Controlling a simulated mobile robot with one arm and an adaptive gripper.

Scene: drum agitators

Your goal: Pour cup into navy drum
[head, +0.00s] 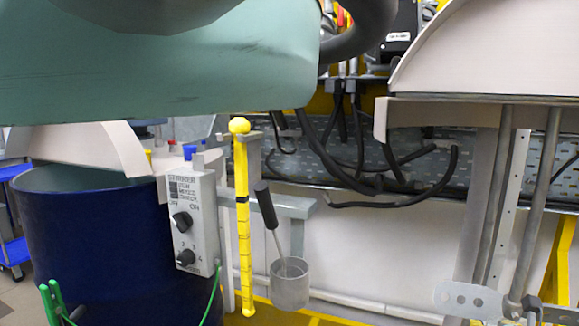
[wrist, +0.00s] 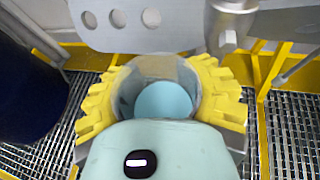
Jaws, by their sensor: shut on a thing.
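My gripper (wrist: 160,98) shows in the wrist view, its two yellow ribbed fingers shut on either side of a grey cup (wrist: 152,68). The cup's mouth faces the camera, and a round light-blue surface shows inside. I cannot tell whether that is liquid or the cup's bottom. The navy drum (head: 95,250) stands at the left in the head view, its top partly covered by a curved pale lid, with a bluish surface showing at the opening. A dark navy curved side (wrist: 30,95), likely the drum, shows at the left of the wrist view, apart from the cup. My gripper is outside the head view.
A grey control box (head: 192,222) and yellow rod (head: 242,215) stand beside the drum. A grey dipper (head: 290,285) with a black handle is right of them. A holed metal plate (wrist: 135,22) is close beyond the held cup; it also shows in the head view (head: 468,300).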

